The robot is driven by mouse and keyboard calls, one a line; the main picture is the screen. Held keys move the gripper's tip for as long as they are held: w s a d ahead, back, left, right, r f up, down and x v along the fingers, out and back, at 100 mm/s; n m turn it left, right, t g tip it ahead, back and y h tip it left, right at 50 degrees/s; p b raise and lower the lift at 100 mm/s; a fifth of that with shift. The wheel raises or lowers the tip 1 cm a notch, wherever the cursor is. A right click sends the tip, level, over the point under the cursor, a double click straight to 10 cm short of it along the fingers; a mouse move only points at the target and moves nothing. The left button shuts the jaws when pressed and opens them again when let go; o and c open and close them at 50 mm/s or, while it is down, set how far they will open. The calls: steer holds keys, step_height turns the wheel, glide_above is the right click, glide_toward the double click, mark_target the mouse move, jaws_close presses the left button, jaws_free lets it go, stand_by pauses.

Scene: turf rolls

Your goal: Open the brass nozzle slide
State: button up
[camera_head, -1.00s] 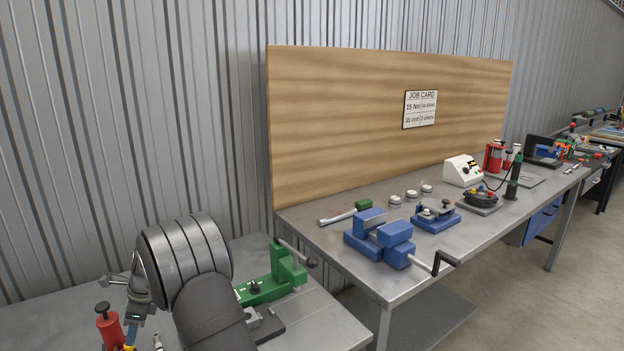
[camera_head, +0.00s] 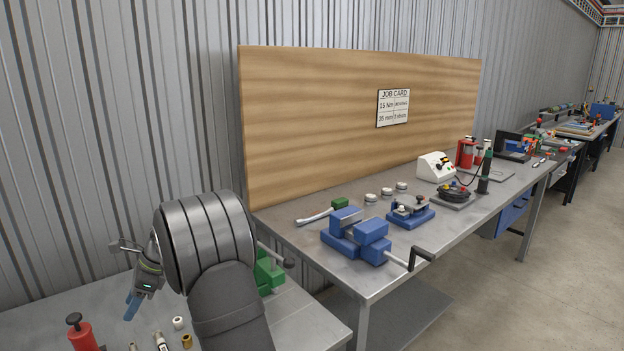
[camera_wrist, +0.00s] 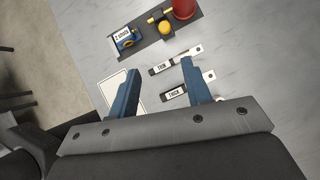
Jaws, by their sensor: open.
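My gripper (camera_wrist: 160,66) is open and empty, its two blue fingers apart above the grey bench; in the head view it shows at the lower left (camera_head: 132,304), pointing down. A red cylinder (camera_wrist: 184,8) stands on a dark base at the top of the wrist view, beyond the fingertips. A small yellow or brass-coloured part (camera_wrist: 165,28) sits beside it, apart from my gripper. I cannot tell surely whether this is the brass nozzle slide, or how far open it is. The red cylinder, with a black knob, shows at the lower left of the head view (camera_head: 82,334).
Tags marked THIN (camera_wrist: 161,68) and THICK (camera_wrist: 174,96) lie near the fingers. A "2 shots" label (camera_wrist: 122,36) is on the dark base. A small brass piece (camera_head: 187,341) stands on the near bench. A blue vice (camera_head: 355,237) is on the right bench. My arm partly hides a green fixture (camera_head: 268,270).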

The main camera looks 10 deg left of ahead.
steer(key=a+f, duration=0.1)
steer(key=f, duration=0.1)
steer(key=s+a+f+y, duration=0.1)
steer(key=f, duration=0.2)
steer(key=s+a+f+y, duration=0.1)
steer(key=f, duration=0.2)
steer(key=shift+a+f, duration=0.25)
steer(key=shift+a, duration=0.05)
